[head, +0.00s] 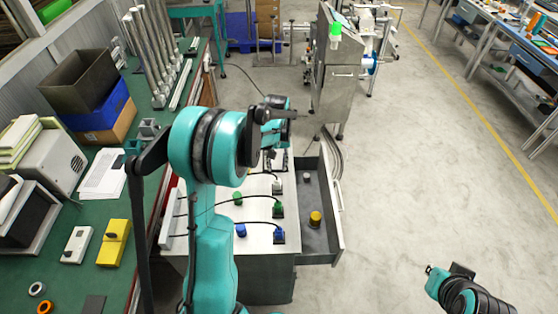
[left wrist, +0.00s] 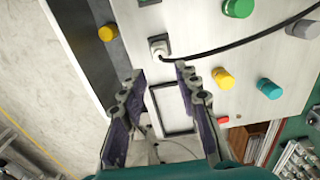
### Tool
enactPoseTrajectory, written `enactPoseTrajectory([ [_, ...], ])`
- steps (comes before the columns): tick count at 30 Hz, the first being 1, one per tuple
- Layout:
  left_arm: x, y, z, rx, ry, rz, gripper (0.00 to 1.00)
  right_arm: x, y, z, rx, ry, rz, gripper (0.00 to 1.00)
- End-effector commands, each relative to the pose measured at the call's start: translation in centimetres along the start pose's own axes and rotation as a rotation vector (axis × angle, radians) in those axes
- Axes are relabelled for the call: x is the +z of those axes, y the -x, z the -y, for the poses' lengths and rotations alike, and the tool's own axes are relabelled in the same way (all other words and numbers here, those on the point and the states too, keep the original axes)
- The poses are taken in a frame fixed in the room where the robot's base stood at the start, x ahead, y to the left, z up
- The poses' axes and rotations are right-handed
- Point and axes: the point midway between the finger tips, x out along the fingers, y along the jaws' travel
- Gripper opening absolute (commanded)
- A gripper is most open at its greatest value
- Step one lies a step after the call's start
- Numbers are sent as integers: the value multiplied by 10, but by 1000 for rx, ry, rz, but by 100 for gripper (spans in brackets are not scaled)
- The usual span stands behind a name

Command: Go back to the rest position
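My left gripper (left wrist: 160,76) is open and empty in the left wrist view, its two dark fingers apart. It points at a white panel (left wrist: 205,50) with coloured knobs, and a plug with a black cable (left wrist: 158,46) lies just beyond the fingertips. I cannot tell if a finger touches the panel. In the head view my left arm reaches over the panel (head: 255,238), and its fingers are mostly hidden. Part of my right arm shows at the bottom right; its fingers cannot be made out.
An open drawer (head: 335,232) holding a yellow cylinder (head: 315,218) juts out right of the panel. A green workbench (head: 75,200) with boxes runs along the left. A metal cabinet (head: 338,85) stands behind. The floor (head: 420,170) to the right is clear.

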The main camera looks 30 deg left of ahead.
Motion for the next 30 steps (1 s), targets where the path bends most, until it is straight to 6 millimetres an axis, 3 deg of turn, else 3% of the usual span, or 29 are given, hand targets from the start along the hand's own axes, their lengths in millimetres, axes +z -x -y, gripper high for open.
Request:
enactPoseTrajectory([
  [8,2,1,-1,1,-4,-4,32,1,-2,0,0,0,0,0],
  [13,23,9,-11,16,-57,-58,32,14,-19,0,0,0,0,0],
  [22,108,22,-32,72,-244,-264,32,51,-71,0,0,0,0,0],
  [30,190,-7,-35,127,-410,-454,32,82,-114,0,0,0,0,0],
])
